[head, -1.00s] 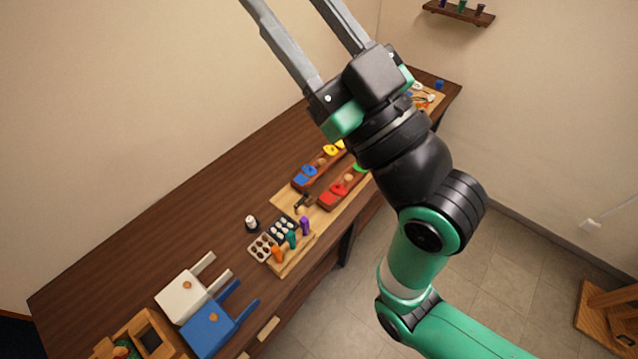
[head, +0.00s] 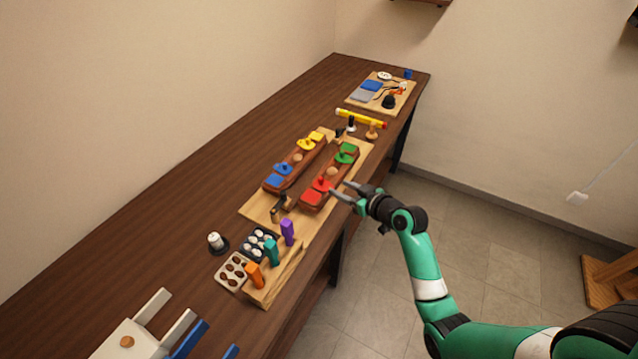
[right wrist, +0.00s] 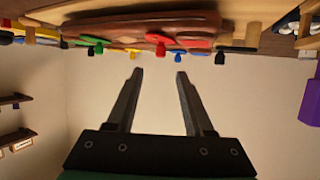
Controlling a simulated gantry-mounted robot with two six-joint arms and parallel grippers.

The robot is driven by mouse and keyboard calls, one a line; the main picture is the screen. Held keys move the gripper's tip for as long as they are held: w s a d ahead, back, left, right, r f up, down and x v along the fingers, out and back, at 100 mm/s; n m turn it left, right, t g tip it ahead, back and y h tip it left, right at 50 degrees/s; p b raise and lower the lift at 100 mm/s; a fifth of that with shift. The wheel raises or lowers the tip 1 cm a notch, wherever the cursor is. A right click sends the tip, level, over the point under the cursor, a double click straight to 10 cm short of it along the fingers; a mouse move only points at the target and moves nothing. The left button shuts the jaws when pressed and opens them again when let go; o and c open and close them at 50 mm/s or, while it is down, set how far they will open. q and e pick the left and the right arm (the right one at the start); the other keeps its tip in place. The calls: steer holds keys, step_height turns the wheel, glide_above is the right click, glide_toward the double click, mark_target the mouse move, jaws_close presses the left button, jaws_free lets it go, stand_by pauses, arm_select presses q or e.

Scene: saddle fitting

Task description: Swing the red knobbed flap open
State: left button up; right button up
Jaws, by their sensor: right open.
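The red flap (head: 312,198) with its red knob (head: 322,184) lies on the near wooden block, at the end opposite the green flap (head: 347,153). It looks closed flat on the block. My right gripper (head: 339,188) is open and empty, its fingertips just right of the red knob at the table's front edge. In the right wrist view the red knob (right wrist: 160,44) hangs above and between the open fingers (right wrist: 158,72), with a gap visible in the picture. The red flap (right wrist: 194,43) is beside it.
A second wooden block behind has a blue flap (head: 278,180) and a yellow flap (head: 312,138). Both blocks sit on a light board (head: 258,208). Orange, teal and purple pegs (head: 287,232) stand nearer. A yellow rod (head: 361,119) lies beyond. The back left of the table is clear.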

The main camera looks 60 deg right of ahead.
mark_target(322, 179)
steer(key=b+x, duration=0.3)
steer(key=x, duration=0.8)
steer(key=shift+r, duration=0.1)
jaws_close()
